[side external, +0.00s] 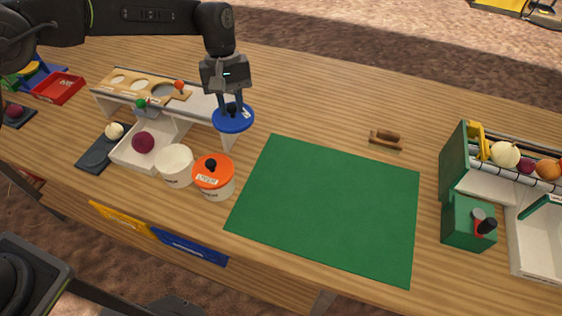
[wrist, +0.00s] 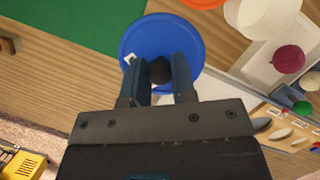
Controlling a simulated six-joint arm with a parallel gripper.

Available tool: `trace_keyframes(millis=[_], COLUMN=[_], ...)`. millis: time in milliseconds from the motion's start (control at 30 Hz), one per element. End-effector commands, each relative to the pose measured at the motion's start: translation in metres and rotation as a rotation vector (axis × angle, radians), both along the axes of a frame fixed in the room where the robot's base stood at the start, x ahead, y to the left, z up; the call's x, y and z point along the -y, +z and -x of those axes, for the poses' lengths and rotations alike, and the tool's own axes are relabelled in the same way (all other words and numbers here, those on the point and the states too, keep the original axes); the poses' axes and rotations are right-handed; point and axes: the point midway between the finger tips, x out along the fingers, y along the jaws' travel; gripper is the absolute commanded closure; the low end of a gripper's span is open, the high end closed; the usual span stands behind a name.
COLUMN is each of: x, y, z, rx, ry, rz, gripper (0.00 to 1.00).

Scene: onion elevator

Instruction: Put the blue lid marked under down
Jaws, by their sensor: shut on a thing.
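A round blue lid (side external: 233,120) with a black knob and a small pale label hangs in my gripper (side external: 231,108). In the wrist view the blue lid (wrist: 140,36) spreads out beyond the fingertips. My gripper (wrist: 160,72) is shut on its black knob. The lid is above the table, to the right of the white cups and close to the right end of the wooden sorting rack. I cannot read its label.
An orange-lidded cup (side external: 214,178) and an open white cup (side external: 174,165) stand below left of the lid. A green mat (side external: 330,205) lies empty to the right. A wooden sorting rack (side external: 150,90) stands behind a white tray (side external: 125,152). A wooden block (side external: 386,139) sits beyond the mat.

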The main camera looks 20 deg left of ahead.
Motion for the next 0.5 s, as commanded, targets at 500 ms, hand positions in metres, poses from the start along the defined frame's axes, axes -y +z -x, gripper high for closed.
trace_keyframes(millis=[500], x=[0.094], y=[-0.024], z=[-0.01], rx=[0.002], ry=[0.856], rz=[0.0], gripper=[0.98])
